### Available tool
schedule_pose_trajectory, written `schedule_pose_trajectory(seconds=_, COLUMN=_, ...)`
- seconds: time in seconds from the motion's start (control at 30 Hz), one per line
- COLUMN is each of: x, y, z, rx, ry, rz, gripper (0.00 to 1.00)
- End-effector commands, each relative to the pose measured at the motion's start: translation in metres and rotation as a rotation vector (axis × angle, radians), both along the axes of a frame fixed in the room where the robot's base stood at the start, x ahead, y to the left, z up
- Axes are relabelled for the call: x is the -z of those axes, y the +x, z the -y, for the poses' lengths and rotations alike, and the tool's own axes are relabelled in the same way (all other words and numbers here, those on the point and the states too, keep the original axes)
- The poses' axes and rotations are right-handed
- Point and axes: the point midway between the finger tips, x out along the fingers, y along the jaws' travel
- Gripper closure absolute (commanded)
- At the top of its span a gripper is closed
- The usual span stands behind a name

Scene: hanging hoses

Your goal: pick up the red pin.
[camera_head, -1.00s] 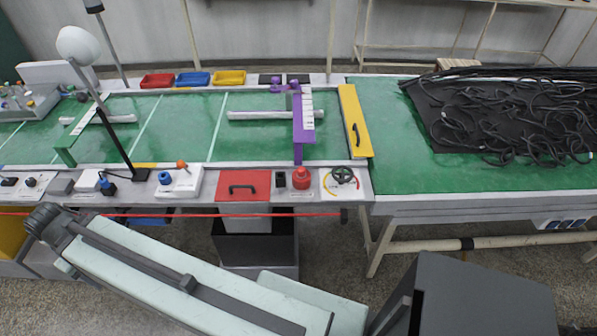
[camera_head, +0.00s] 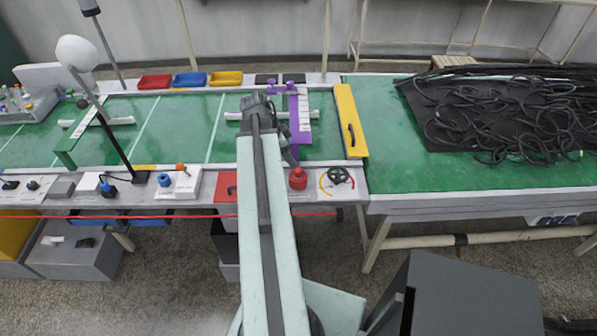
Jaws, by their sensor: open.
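A red knob-shaped piece (camera_head: 298,179) stands upright on the front panel, left of a dark green handwheel; it is the only upright red pin-like thing that I see. My arm reaches forward over the bench, left of this piece. My gripper (camera_head: 289,156) shows only as a small dark shape beside the arm, near the foot of the purple bracket (camera_head: 302,125) and just behind the red piece. It is open, apart from the red piece as far as I can see. Its fingers are mostly hidden.
The handwheel (camera_head: 339,176) is close on the right. A yellow bar (camera_head: 350,118) with a black handle stands behind it. My arm partly covers a red panel (camera_head: 226,186). A thin lamp stand (camera_head: 117,140) rises at left. Black hoses (camera_head: 500,115) lie at right.

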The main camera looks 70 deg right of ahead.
Motion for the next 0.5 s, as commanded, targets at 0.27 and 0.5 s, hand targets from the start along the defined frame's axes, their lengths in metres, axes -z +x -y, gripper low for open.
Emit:
schedule_pose_trajectory(seconds=0.27, x=0.028, y=-0.006, z=0.006, rx=-0.003, ry=0.001, rz=0.001, gripper=0.49)
schedule_pose_trajectory(seconds=0.5, x=0.044, y=-0.01, z=0.008, rx=-0.004, ry=0.002, rz=0.0, gripper=0.49)
